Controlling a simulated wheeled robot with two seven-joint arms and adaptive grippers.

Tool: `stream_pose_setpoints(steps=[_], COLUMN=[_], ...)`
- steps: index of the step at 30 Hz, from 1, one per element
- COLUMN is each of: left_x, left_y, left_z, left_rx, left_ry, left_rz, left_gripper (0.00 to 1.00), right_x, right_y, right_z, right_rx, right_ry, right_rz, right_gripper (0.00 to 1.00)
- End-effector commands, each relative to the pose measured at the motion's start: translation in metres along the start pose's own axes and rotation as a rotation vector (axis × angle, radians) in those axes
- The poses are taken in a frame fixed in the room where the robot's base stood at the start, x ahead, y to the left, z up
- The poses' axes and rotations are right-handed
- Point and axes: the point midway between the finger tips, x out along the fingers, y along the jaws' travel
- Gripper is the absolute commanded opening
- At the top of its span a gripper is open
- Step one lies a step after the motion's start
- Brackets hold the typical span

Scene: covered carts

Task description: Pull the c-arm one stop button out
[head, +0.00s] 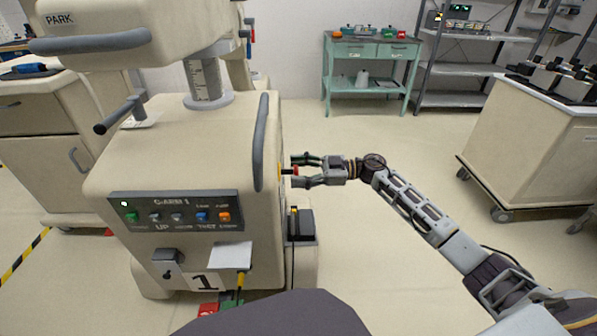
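The c-arm one unit is the cream cabinet (185,160) with "C-ARM 1" on its front panel and a number 1 card below. A small red stop button (295,169) sticks out from its right side, with a bit of yellow at its base. My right gripper (296,171) comes in from the right. Its fingers are spread, one above and one below the button, with gaps that look clear. Whether a fingertip touches it is too small to tell. My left gripper is not in view.
The front panel (175,212) has several coloured buttons. A grey handle (260,140) runs up the cabinet's right edge, close to my gripper. A dark box (301,224) sits below it. A green table (370,75) and a cream cart (540,140) stand beyond open floor.

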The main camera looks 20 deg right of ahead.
Motion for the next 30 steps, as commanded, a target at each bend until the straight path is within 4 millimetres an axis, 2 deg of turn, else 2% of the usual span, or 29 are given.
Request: stream_pose_setpoints(steps=[8, 14, 20, 30], left_x=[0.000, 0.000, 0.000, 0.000], left_y=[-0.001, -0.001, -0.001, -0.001], left_z=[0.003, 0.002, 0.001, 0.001], left_rx=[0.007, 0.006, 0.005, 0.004], left_ry=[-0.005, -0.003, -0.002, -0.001], left_rz=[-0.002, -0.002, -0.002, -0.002], left_gripper=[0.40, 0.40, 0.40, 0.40], right_x=[-0.001, -0.011, -0.033, -0.081], right_y=[0.000, 0.000, 0.000, 0.000], right_z=[0.000, 0.000, 0.001, 0.001], right_rx=[-0.001, -0.001, 0.001, 0.000], right_ry=[0.001, -0.001, -0.002, -0.003], right_rz=[0.000, 0.000, 0.001, 0.001], right_gripper=[0.58, 0.58, 0.58, 0.58])
